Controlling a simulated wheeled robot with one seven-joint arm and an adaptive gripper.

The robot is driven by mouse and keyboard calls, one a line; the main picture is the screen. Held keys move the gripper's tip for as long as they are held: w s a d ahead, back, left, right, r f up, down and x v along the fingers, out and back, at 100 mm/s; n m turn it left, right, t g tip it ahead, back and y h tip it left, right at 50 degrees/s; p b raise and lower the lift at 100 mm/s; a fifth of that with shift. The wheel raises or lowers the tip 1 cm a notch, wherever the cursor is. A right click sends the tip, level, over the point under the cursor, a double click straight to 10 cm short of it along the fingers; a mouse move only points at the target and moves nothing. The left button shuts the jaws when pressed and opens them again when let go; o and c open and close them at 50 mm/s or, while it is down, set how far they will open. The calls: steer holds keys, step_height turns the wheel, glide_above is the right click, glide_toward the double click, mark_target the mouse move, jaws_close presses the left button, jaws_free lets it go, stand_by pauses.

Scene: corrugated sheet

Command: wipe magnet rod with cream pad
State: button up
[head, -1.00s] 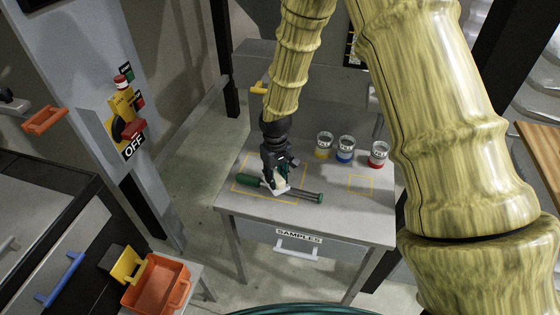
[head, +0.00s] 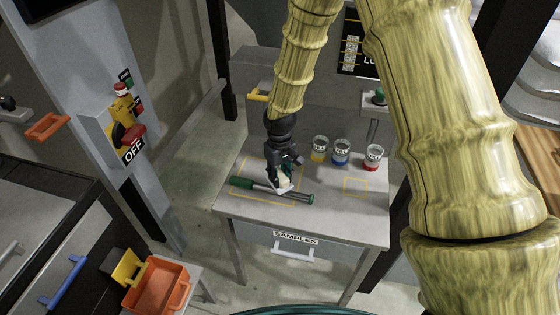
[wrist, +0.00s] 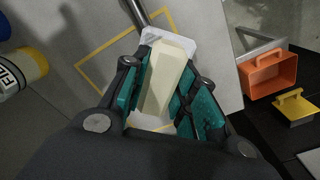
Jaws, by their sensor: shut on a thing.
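My gripper (head: 283,178) is over the rod's middle and is shut on the cream pad (wrist: 165,75). The pad is a cream block with a white layer under it, between teal fingers in the wrist view. In the head view the pad (head: 284,183) is down at the rod and seems to touch it. Part of the rod (wrist: 136,13) shows beyond the pad; the rest is hidden.
Jars with yellow (head: 319,150), blue (head: 341,153) and red (head: 373,158) bands stand at the table's back right. A yellow outlined square (head: 356,187) on the right is empty. An orange bin (head: 157,289) and a switch marked OFF (head: 124,133) are to the left.

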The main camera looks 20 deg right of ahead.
steer(key=shift+d+r+p, duration=0.1)
steer(key=shift+r+p, duration=1.45)
steer(key=shift+r, duration=0.9)
